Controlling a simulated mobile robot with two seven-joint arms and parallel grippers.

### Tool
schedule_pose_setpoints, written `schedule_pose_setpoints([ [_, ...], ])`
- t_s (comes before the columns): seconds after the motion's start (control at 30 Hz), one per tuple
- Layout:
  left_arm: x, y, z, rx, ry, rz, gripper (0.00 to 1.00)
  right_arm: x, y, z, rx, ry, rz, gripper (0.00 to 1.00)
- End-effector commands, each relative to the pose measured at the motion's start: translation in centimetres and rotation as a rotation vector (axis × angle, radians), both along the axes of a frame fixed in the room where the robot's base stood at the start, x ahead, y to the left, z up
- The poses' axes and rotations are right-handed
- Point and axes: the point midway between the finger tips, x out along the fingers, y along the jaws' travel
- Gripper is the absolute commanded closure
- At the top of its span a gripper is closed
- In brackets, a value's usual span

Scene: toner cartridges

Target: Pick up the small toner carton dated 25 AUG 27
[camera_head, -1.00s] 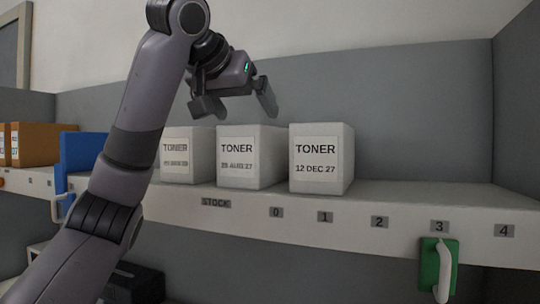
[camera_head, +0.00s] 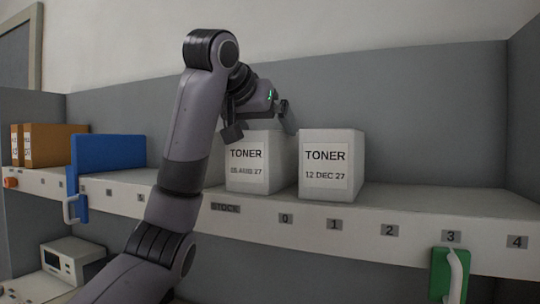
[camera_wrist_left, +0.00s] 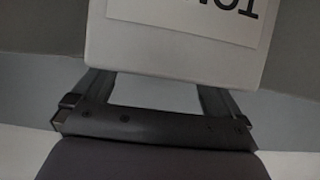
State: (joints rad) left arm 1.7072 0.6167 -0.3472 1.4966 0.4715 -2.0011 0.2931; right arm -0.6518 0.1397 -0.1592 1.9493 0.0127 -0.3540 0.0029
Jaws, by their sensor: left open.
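My left gripper (camera_head: 260,128) is open and low at the top of the AUG 27 carton, one finger near each side. In the left wrist view a white carton (camera_wrist_left: 185,60) with an upside-down TONER label, cut off by the frame, lies between the open fingers (camera_wrist_left: 150,90). My right gripper is out of view.
The shelf edge (camera_head: 400,229) carries a STOCK tag and numbered tags. Free shelf lies to the right. A blue divider (camera_head: 110,155) and brown cartons (camera_head: 62,140) stand at left. A green piece with a white handle (camera_head: 448,275) hangs on the front.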

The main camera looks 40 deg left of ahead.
Motion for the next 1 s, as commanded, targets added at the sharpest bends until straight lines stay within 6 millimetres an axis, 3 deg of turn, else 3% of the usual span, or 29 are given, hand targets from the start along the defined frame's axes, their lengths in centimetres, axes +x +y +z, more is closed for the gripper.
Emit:
schedule_pose_setpoints([
  [0.13,1.24,0.40,-0.71,0.000,0.003,0.000,0.00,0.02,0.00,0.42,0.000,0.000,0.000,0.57],
  [0.43,1.48,0.50,-0.90,0.001,0.001,0.000,0.00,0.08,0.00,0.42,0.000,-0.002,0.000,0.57],
  [0.7,1.46,0.49,-0.89,0.001,0.001,0.000,0.88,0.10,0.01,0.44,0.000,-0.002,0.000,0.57],
  [1.0,1.37,0.47,-0.58,0.001,-0.006,0.000,0.91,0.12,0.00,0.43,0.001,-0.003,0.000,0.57],
])
